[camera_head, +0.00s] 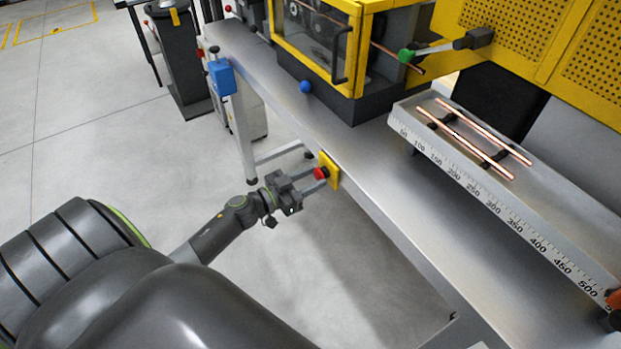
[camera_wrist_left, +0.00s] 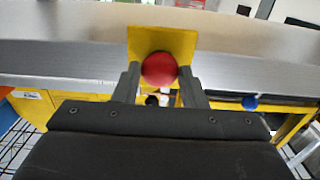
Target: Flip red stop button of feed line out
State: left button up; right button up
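The red stop button (camera_head: 320,173) sits on a yellow plate (camera_head: 330,160) on the front edge of the metal bench. My left gripper (camera_head: 319,178) is at the button, with its fingers pointing at the plate. In the left wrist view the round red button (camera_wrist_left: 159,69) lies between the two fingertips (camera_wrist_left: 160,76), in front of the yellow plate (camera_wrist_left: 185,42). The fingers are spread, one on each side of the button. Whether either fingertip touches it is hard to tell. My right gripper is not in view.
The bench (camera_head: 375,180) carries a yellow machine with a window (camera_head: 315,45) and a grey measuring tray (camera_head: 480,190) with copper tubes (camera_head: 478,130). A blue box (camera_head: 222,76) is on the bench's far left edge.

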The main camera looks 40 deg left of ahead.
pick_arm(q)
grip_shut()
jog(key=shift+s+a+p, duration=0.25)
jog(key=shift+s+p, duration=0.3)
jog(key=shift+p, duration=0.1)
jog(key=shift+f, duration=0.15)
jog(key=shift+o, duration=1.4)
grip_release()
jog(key=o, duration=0.4)
jog(key=shift+s+a, duration=0.1)
jog(key=shift+s, duration=0.1)
jog(key=shift+w, duration=0.15)
